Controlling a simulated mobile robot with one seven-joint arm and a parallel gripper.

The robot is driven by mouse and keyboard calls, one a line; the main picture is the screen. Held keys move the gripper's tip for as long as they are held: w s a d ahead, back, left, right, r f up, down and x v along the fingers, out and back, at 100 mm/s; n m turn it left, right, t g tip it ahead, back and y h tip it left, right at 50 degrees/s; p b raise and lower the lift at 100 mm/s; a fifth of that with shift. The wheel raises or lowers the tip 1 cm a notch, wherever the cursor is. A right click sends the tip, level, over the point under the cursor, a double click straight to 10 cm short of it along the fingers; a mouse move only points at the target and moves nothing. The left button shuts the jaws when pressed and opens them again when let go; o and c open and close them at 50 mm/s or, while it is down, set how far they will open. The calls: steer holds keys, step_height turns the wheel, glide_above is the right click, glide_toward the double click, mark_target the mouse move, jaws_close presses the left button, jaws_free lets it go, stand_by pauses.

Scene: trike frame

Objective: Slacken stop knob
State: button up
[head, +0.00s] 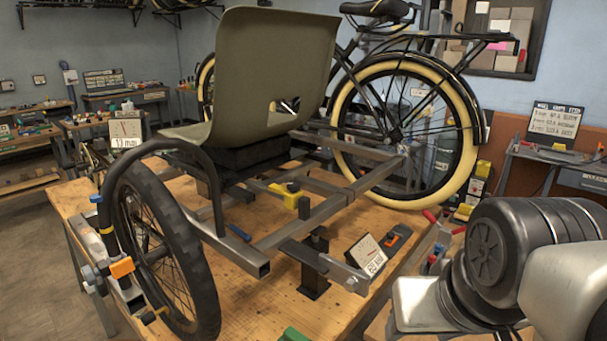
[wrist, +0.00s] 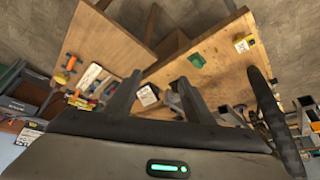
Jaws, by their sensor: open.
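The trike frame (head: 330,205) of grey square tube stands on a wooden bench, with a seat and a black-tyred wheel (head: 160,250) on the left. Two things could be the stop knob, and I cannot tell which is. The other is an orange block-shaped handle (head: 122,267) by grey knobs beside the left wheel. My gripper (wrist: 157,88) is open and empty in the wrist view, its fingers apart above the bench area. In the head view its fingers are not visible.
A white dial card (head: 367,254) stands near the frame's front end, beside an orange-and-black tool (head: 397,237). A green object (head: 294,335) lies at the bench's front edge; it also shows in the wrist view (wrist: 196,61). A large cream-tyred wheel (head: 465,130) stands behind.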

steer(key=w+a+f+m+g+y, duration=0.25)
steer(key=w+a+m+y, duration=0.25)
steer(key=a, duration=0.4)
steer(key=m+t+y, duration=0.9)
steer(key=m, duration=1.2)
glide_toward(283, 189)
steer(key=s+d+r, duration=0.3)
steer(key=s+d, duration=0.1)
steer(key=d, duration=0.2)
steer(key=shift+g, duration=0.25)
steer(key=x, duration=1.7)
steer(key=shift+s+a, duration=0.1)
steer(key=shift+a, duration=0.1)
